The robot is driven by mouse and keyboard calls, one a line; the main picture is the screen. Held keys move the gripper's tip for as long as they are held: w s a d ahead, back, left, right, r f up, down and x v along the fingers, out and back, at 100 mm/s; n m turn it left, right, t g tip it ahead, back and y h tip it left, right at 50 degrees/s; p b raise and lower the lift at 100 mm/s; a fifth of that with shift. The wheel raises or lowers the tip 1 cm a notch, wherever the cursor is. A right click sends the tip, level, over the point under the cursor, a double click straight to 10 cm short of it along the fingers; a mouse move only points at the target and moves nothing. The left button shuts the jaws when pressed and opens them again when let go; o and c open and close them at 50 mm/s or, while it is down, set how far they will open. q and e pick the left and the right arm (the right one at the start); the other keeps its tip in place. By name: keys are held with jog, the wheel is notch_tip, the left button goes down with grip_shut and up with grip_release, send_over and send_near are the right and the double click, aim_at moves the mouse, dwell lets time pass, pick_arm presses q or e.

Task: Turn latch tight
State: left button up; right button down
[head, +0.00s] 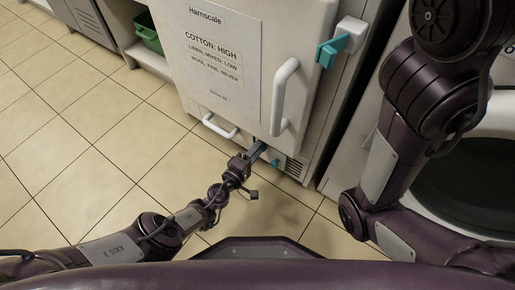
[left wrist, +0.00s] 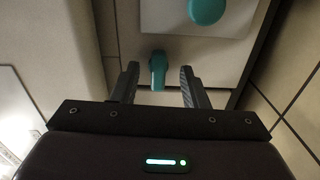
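In the left wrist view a small teal lever latch (left wrist: 158,70) stands between the two fingers of my left gripper (left wrist: 158,84), with a gap on each side. The gripper is open. In the head view the left gripper (head: 259,148) is at the foot of the white Harnscale cabinet, below its door (head: 240,60). The lever is hidden there behind the gripper. A larger teal latch handle (head: 332,50) sits on a white block at the door's upper right edge, away from the gripper. My right gripper is out of view.
A white door handle (head: 284,97) and a lower white bar handle (head: 220,126) stick out nearby. The tiled floor (head: 75,140) is clear at left.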

pick_arm(q)
jog(key=p+v, duration=0.2)
jog(key=v, duration=0.4)
jog(key=shift+p, duration=0.3)
dwell(0.5)
